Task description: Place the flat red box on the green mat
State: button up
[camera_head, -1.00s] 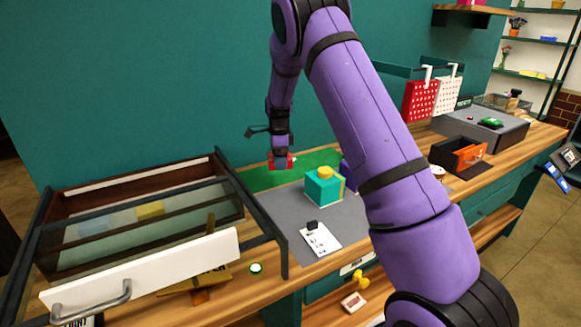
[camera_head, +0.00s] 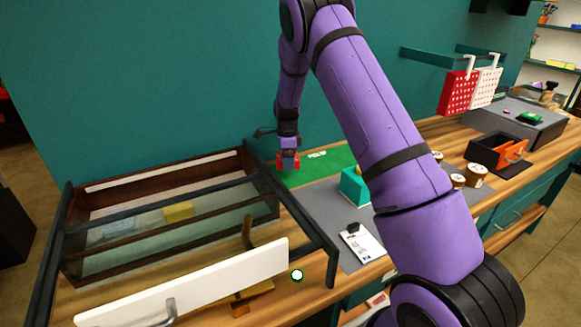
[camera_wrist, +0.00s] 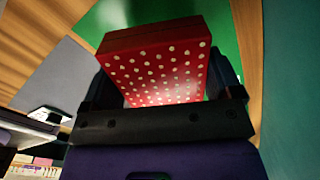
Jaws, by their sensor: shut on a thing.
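The flat red box with white dots (camera_wrist: 160,65) is between the fingers of my gripper (camera_wrist: 165,90) in the wrist view. My gripper (camera_head: 288,160) is shut on it. In the head view the red box (camera_head: 281,159) shows as a small red patch around the fingertips. The green mat (camera_head: 325,168) lies on the counter along the teal wall, and the box is over its left end. In the wrist view the green mat (camera_wrist: 222,25) shows beyond the box. I cannot tell whether the box touches the mat.
A drawer unit with glass panels and a white front (camera_head: 190,285) stands close at the left. A teal box (camera_head: 354,188) and a white card (camera_head: 362,243) are on the grey mat (camera_head: 322,205). Several brown-sided cups (camera_head: 475,176) stand at the right. My arm hides part of the counter.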

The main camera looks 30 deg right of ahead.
aim_at(288, 174)
jog(key=shift+f, duration=2.1)
jog(key=shift+f, duration=0.1)
jog(key=o, duration=0.8)
notch_tip(288, 174, up, 12)
jog(key=shift+r, duration=0.15)
jog(key=s+a+r+n+t, duration=0.1)
jog(key=s+a+r+n, duration=0.1)
jog(key=s+r+n, duration=0.35)
jog(key=s+a+r+n+t+y, duration=0.1)
jog(key=s+a+r+n, duration=0.1)
jog(key=s+r, duration=0.65)
jog(key=s+a+r+n+t, duration=0.1)
jog(key=s+a+r+n, duration=0.15)
jog(key=s+r, duration=0.45)
jog(key=s+a+r+n+t, duration=0.1)
jog(key=s+n, duration=0.5)
jog(key=s, duration=0.6)
jog(key=s+a+r+n+t+h, duration=0.1)
jog(key=s+n, duration=0.5)
jog(key=s, duration=0.6)
jog(key=shift+s+a+r+n, duration=0.3)
jog(key=shift+a+r, duration=0.45)
jog(key=shift+a, duration=0.15)
